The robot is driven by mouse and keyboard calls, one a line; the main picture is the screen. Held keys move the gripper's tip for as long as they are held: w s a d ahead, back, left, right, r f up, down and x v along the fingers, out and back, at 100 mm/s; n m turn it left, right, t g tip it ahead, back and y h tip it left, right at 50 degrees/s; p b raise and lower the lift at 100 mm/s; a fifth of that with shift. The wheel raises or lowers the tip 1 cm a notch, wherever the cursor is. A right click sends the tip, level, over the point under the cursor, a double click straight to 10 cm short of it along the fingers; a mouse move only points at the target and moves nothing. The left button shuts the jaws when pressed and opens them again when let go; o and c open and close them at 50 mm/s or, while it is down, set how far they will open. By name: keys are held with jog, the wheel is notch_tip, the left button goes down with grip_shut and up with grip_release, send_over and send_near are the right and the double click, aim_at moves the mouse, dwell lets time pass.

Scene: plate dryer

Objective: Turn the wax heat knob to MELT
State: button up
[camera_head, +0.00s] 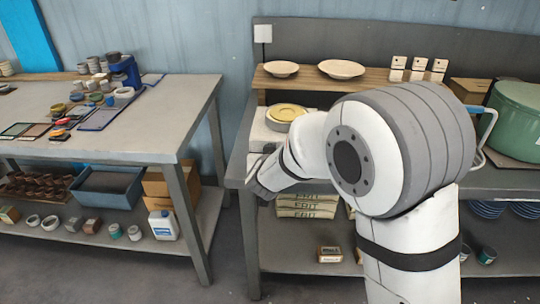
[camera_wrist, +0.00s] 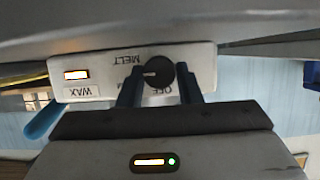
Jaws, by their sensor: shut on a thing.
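The black round wax heat knob (camera_wrist: 158,82) is on a pale control panel (camera_wrist: 203,62) in the wrist view, which shows the panel upside down. The fingers of my gripper (camera_wrist: 159,70) stand on either side of the knob and are shut on it. A white pointer line on the knob points left in the picture. The MELT label is above and left of the knob; the OFF label is below it, partly hidden by my gripper. In the head view my gripper (camera_head: 262,172) is at the bench's front left; the knob is hidden there.
A lit orange indicator (camera_wrist: 76,75) and a WAX label (camera_wrist: 81,91) sit beside the knob. A blue handle (camera_wrist: 42,120) juts out near the panel. Plates (camera_head: 341,69) stand on a wooden shelf, and a green pot (camera_head: 518,120) is at right. A cluttered table (camera_head: 150,130) is at left.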

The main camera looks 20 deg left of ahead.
jog(key=shift+c, duration=0.8)
jog(key=shift+f+y+b, duration=0.15)
jog(key=shift+y+b, duration=0.15)
jog(key=shift+b, duration=0.45)
jog(key=shift+d+f+m+b, duration=0.1)
jog(key=shift+m+b, duration=0.2)
jog(key=shift+b, duration=0.25)
jog(key=m+y+b, duration=0.1)
jog(key=b, duration=0.3)
jog(key=shift+f, duration=0.1)
jog(key=m+b, duration=0.1)
jog(key=b, duration=0.2)
jog(key=shift+d+y+b, duration=0.1)
jog(key=shift+y+b, duration=0.2)
jog(key=shift+y, duration=0.1)
jog(key=shift+m+y+b, duration=0.3)
jog(key=shift+m+b, duration=0.3)
jog(key=shift+b, duration=0.55)
jog(key=shift+r, duration=0.3)
